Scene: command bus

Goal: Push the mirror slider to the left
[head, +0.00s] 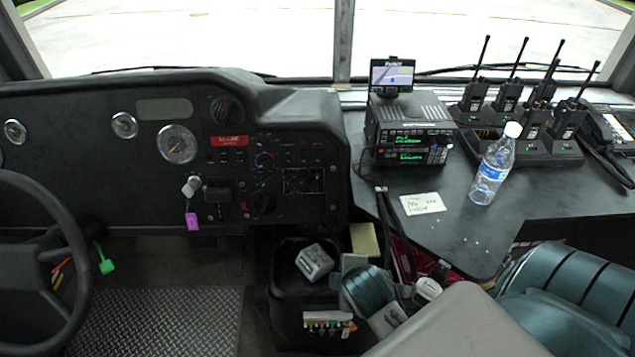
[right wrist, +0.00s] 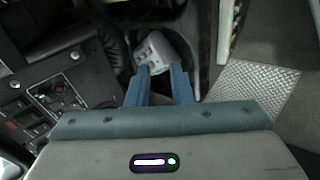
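I cannot pick out the mirror slider for certain. The black dashboard control panel (head: 290,180) carries several small knobs, buttons and a dark square inset, too small to tell apart. Part of a panel with a red button (right wrist: 58,88) shows at the left of the right wrist view. My right gripper (right wrist: 161,72) is open, its two blue fingers apart with nothing seen gripped between them. A grey-white box (right wrist: 158,48) lies beyond the fingertips; I cannot tell whether they touch it. My left gripper is not in view.
The steering wheel (head: 40,260) stands at the left. A black bin (head: 290,292) below the panel holds a grey-white box. A radio unit (head: 408,128), bottle (head: 494,165) and several walkie-talkies occupy the right counter (head: 455,230). Tread-plate floor (head: 160,325) lies below the dashboard.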

